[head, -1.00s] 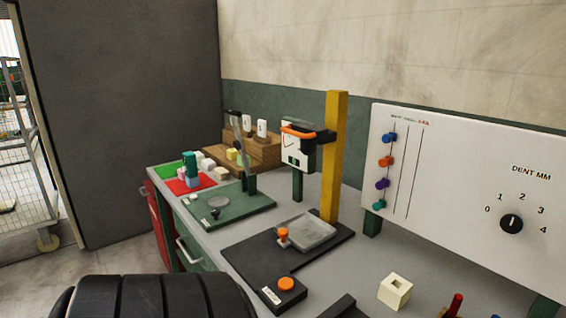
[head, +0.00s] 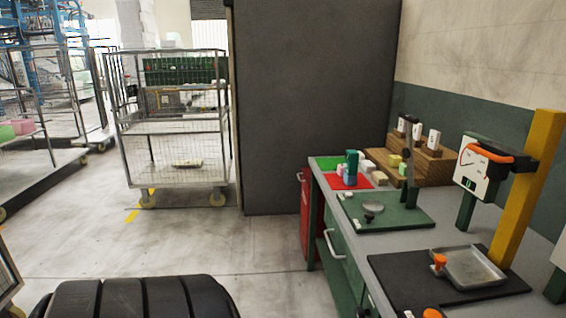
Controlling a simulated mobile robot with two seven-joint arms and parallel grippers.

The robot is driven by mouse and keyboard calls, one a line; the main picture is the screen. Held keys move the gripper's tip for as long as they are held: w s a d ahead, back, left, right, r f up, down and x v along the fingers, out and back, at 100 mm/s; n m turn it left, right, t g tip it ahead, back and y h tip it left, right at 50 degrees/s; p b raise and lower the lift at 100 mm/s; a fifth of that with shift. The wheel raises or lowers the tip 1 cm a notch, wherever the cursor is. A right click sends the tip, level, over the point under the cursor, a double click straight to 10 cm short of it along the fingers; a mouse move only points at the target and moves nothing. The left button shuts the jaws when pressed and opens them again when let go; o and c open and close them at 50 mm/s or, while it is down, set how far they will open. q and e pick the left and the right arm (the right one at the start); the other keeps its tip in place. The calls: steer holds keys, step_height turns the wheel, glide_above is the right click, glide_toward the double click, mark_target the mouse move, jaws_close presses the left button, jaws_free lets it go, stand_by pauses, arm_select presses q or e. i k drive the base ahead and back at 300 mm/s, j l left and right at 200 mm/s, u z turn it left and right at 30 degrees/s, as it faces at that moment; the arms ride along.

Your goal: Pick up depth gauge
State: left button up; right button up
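No part is clearly marked as the depth gauge, and I cannot tell for certain which item it is. A white dial plate with red marks (head: 474,168) stands on a green post, below a black and orange arm (head: 503,152) on the yellow column (head: 531,190). A teal block-like item (head: 351,165) stands at the red mat (head: 340,180) at the bench's far end. Neither of my grippers is in view.
The grey bench (head: 452,217) runs along the right. It carries a green press base (head: 408,213), a dark base (head: 395,275) with a metal tray (head: 470,270), and a wooden stepped rack (head: 437,170). A wire cage trolley (head: 172,130) stands left of a dark partition (head: 310,110). The floor between is open.

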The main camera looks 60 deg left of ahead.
mark_target(352, 157)
steer(key=u, duration=1.55)
steer(key=z, duration=0.2)
steer(key=i+j+z, duration=0.55)
steer(key=j+z, duration=0.25)
steer(key=i+j+z, duration=0.2)
steer(key=j+z, duration=0.2)
